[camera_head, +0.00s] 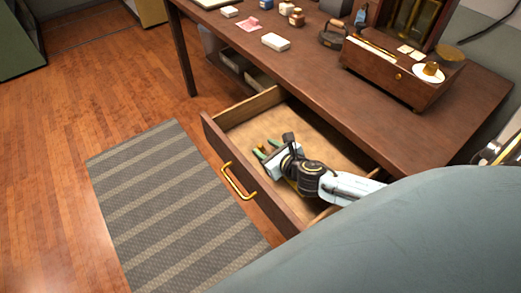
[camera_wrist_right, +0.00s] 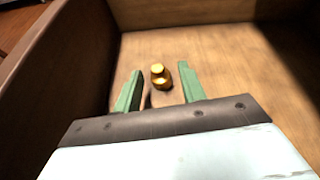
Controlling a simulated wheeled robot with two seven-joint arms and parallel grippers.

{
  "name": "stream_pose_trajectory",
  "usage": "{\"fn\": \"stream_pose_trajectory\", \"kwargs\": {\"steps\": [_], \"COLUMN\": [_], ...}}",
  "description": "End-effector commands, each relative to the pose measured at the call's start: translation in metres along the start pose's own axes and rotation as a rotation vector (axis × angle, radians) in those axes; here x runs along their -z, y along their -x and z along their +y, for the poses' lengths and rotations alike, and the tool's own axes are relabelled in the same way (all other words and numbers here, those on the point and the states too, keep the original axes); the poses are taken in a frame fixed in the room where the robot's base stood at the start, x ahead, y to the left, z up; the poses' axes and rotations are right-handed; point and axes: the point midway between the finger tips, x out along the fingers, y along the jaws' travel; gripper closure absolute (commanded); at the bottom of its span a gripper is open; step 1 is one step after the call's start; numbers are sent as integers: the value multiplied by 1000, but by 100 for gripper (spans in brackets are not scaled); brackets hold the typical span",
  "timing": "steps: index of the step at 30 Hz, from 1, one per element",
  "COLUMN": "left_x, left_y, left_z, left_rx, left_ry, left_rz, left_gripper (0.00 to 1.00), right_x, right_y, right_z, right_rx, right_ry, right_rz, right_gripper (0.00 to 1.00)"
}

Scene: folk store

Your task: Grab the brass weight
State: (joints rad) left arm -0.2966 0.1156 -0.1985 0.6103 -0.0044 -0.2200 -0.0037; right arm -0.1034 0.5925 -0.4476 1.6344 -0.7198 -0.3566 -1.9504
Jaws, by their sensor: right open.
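The brass weight (camera_wrist_right: 160,77) is a small, shiny gold knobbed piece standing on the bottom of the open wooden drawer (camera_head: 250,107). In the right wrist view it lies between the lines of the green fingers, just past or level with their tips; I cannot tell the exact gap. My right gripper (camera_head: 265,149) reaches down into the drawer, with its two green fingers spread apart and nothing held. My left gripper is not in view.
The drawer's walls and its front with a brass handle (camera_head: 238,181) surround the gripper. The table (camera_head: 335,85) above holds a wooden box (camera_head: 400,78) with another brass piece (camera_head: 431,68) on a white dish, and several small items. A striped rug (camera_head: 165,205) lies on the floor.

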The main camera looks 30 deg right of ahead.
Motion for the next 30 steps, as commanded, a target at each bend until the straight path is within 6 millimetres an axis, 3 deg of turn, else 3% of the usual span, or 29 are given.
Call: {"fn": "stream_pose_trajectory", "kwargs": {"steps": [12, 20, 30], "left_x": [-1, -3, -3], "left_y": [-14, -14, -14], "left_z": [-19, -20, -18], "left_rx": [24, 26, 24], "left_ry": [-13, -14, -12], "left_rz": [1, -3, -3], "left_gripper": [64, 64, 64], "right_x": [1, 0, 1], "right_y": [-50, -53, -52], "right_z": [4, 4, 3], "right_rx": [-1, -1, -1], "right_ry": [-2, -1, -1], "right_rz": [-1, 0, 0], "right_gripper": [59, 59, 100]}}
